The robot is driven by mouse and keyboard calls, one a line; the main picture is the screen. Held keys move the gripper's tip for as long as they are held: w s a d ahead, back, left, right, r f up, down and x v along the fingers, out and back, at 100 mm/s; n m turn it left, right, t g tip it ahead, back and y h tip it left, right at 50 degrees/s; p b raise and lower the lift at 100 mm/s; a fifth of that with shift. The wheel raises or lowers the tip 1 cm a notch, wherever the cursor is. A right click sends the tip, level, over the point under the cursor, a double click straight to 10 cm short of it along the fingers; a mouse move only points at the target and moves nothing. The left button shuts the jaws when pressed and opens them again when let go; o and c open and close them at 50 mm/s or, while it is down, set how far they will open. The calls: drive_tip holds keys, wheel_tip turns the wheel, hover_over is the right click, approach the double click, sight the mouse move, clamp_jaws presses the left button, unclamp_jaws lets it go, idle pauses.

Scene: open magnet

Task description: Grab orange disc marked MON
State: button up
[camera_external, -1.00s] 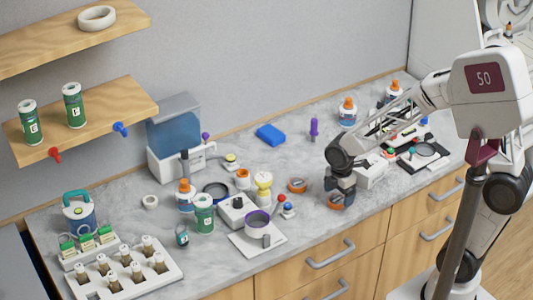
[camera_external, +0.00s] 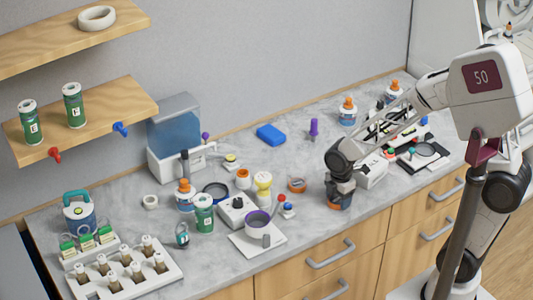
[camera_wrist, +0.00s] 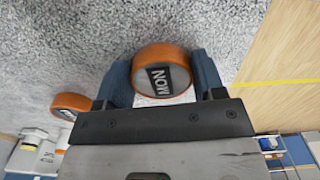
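The orange disc marked MON (camera_wrist: 160,76) has a grey-white face with a dark label. In the wrist view it sits between the two blue-grey fingers of my gripper (camera_wrist: 163,80), with no clear gap at either side. My gripper appears shut on it. In the external view my gripper (camera_external: 339,198) is low over the counter near its front edge, with a little of the disc's orange showing beneath. Whether the disc touches the counter is unclear. A second orange disc (camera_external: 297,185) lies to the left; it also shows in the wrist view (camera_wrist: 70,104), its marking unreadable.
A white box-shaped device (camera_external: 371,172) stands close to the right of my gripper. Red and blue knobs (camera_external: 286,206) and a white stand with a purple ring (camera_external: 258,222) are to the left. The counter's front edge is close by. Bare counter lies behind.

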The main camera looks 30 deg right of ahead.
sight(339, 198)
drive_tip(key=c, duration=0.4)
drive_tip(key=shift+c, duration=0.2)
drive_tip(key=shift+r, duration=0.1)
drive_tip(key=shift+r, duration=0.35)
wheel_tip(339, 198, up, 3)
drive_tip(key=shift+f, duration=0.1)
drive_tip(key=s+d, duration=0.2)
drive_tip(key=s, duration=0.5)
drive_tip(key=s+d+r, duration=0.1)
drive_tip(key=s+d, duration=0.2)
drive_tip(key=s, duration=0.5)
drive_tip(key=shift+d+r, duration=0.15)
drive_tip(key=shift+d, duration=0.2)
